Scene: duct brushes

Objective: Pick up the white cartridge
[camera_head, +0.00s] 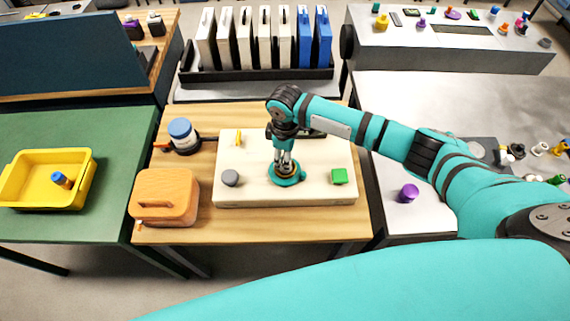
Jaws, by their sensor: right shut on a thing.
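Several upright white cartridges (244,42) stand in a row in a black rack (255,75) at the back, left of two blue ones (323,40). I cannot tell which white one the task means. My right gripper (285,168) points down over the pale board (240,196), well in front of the rack. It is shut on a teal round piece (287,181) with a brassy centre, which is at the board's surface. Whether that piece is lifted is unclear. My left gripper is not in view.
A yellow tray (38,158) lies on the green table (115,212).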

